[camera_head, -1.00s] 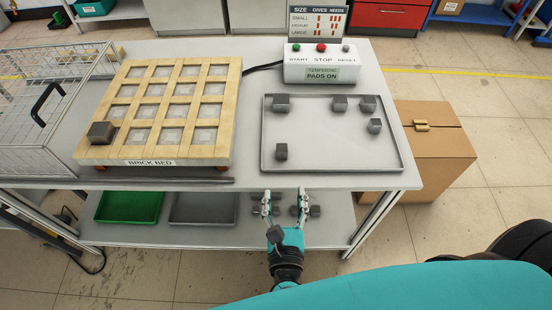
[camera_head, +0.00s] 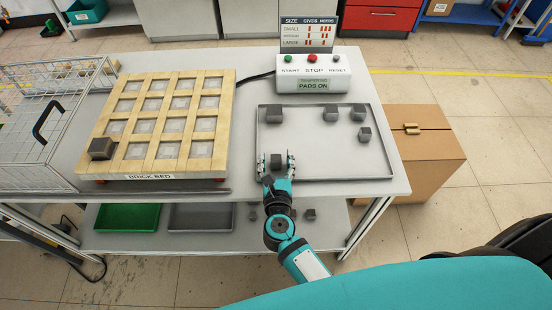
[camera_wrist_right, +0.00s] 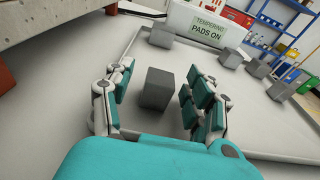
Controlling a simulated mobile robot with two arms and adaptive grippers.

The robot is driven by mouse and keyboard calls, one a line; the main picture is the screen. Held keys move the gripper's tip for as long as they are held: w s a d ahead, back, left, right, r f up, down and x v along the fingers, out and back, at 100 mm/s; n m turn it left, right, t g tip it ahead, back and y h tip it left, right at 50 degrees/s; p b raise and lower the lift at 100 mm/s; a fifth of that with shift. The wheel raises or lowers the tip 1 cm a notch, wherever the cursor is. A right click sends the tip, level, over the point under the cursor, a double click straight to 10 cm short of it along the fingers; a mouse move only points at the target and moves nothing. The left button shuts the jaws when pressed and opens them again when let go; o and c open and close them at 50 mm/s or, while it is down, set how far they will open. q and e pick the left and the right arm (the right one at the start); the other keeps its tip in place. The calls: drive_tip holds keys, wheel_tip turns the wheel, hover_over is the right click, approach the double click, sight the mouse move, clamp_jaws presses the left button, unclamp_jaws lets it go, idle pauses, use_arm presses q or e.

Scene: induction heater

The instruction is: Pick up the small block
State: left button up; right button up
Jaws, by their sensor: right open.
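My right gripper (camera_head: 276,164) is open at the front left of the grey tray (camera_head: 325,165). Its fingers stand on either side of a small dark grey block (camera_head: 277,160). In the right wrist view this block (camera_wrist_right: 157,88) lies between the open fingers (camera_wrist_right: 155,92), with a gap to the finger pads on both sides. Several other grey blocks of differing size lie in the tray, one at the back left (camera_head: 274,113), one at the back middle (camera_head: 330,113) and one at the right (camera_head: 365,134). My left gripper is not in view.
The wooden brick bed (camera_head: 165,126) stands left of the tray, with one dark block (camera_head: 102,148) on its front left corner. A control box (camera_head: 312,79) reading "PADS ON" stands behind the tray. A wire basket (camera_head: 40,135) is at the far left.

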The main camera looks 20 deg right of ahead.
drive_tip(key=shift+w+d+f, duration=0.1)
drive_tip(key=shift+w+d, duration=0.05)
drive_tip(key=shift+w, duration=0.35)
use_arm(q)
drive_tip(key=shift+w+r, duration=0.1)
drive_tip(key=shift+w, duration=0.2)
use_arm(e)
drive_tip(key=shift+s, duration=0.1)
clamp_jaws()
